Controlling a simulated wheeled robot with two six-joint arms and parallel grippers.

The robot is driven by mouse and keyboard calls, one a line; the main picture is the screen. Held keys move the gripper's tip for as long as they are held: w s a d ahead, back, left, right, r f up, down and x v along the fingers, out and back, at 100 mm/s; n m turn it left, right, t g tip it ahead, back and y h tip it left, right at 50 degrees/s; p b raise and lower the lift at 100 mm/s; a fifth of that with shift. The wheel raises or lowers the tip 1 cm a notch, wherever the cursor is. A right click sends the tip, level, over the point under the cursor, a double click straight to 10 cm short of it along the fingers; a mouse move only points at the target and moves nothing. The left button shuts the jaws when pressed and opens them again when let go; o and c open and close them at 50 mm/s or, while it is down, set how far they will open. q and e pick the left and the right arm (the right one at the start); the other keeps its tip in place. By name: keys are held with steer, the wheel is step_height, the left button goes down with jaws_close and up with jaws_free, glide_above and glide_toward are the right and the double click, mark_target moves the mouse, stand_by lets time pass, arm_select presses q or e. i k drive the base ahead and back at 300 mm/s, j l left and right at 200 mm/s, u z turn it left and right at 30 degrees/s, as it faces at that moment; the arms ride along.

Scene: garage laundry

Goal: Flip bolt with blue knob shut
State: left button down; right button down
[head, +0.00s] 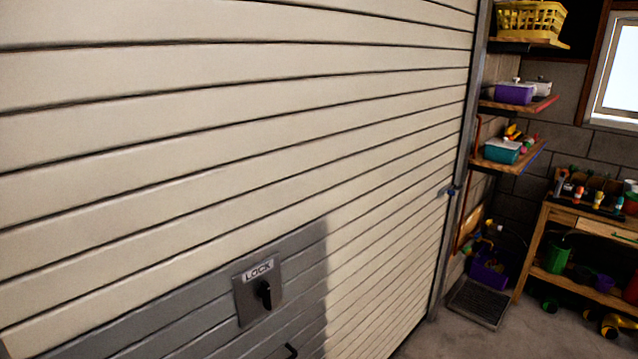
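The bolt with the blue knob (451,191) is small and far off, at the right edge of the cream slatted garage door (230,130), by the grey door frame. It is too small to tell whether it is open or shut. Closer, a metal plate marked LOCK (246,297) with a black turn handle (265,293) sits on a grey panel low on the door. Neither of my grippers is in view.
Wall shelves (520,103) hold a yellow basket (530,20) and boxes. A wooden workbench (590,225) with tools stands at the right. A dark mat (478,302) lies on the floor. Some grey floor (470,340) is clear at the bottom.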

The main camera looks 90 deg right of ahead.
mark_target(449, 190)
steer(key=z, duration=3.7)
steer(key=i+l, duration=0.2)
steer(key=i, duration=0.25)
steer(key=i+l, duration=0.25)
steer(key=i, duration=0.2)
steer(key=i+l, duration=0.2)
steer(key=i, duration=0.25)
steer(key=i+l, duration=0.25)
steer(key=i, duration=0.2)
steer(key=i+l, duration=0.2)
steer(key=i, duration=0.2)
steer(key=i+l, duration=0.2)
steer(key=i, duration=0.25)
